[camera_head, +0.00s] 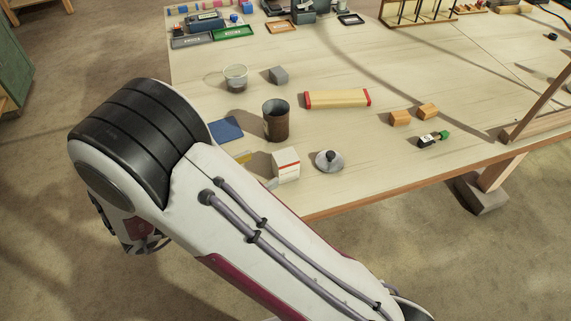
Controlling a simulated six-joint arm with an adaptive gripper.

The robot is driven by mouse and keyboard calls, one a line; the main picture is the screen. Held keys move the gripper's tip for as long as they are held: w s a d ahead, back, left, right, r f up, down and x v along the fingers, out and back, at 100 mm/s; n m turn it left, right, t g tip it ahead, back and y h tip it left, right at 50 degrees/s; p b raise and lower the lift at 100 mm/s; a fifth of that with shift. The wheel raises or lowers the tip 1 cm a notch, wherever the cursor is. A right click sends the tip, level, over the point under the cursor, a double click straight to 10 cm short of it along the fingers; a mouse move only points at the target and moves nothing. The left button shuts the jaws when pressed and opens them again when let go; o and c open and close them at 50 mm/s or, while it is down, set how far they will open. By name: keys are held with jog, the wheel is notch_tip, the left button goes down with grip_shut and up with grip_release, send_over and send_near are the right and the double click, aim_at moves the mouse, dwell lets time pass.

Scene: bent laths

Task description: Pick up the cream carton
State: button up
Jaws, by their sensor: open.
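The cream carton (286,165) is a small upright box, off-white with a thin red band, near the table's front edge. My arm passes close in front of its lower left side in this view. My gripper cannot be made out; my own arm fills the lower left and centre, and its jaws do not show.
Close to the carton are a brown cup (277,122), a grey knobbed lid (329,161) and a blue flat piece (226,129). A long cream block with red ends (337,99), orange blocks (400,118) and a glass jar (236,78) stand farther off. The table (420,75) has free room centre right.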

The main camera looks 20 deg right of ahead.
aim_at(280, 160)
jog(key=shift+d, duration=0.1)
jog(key=shift+x, duration=1.25)
jog(key=shift+w, duration=0.1)
jog(key=shift+x, duration=2.55)
jog(key=shift+f, duration=0.1)
jog(key=c, duration=1.4)
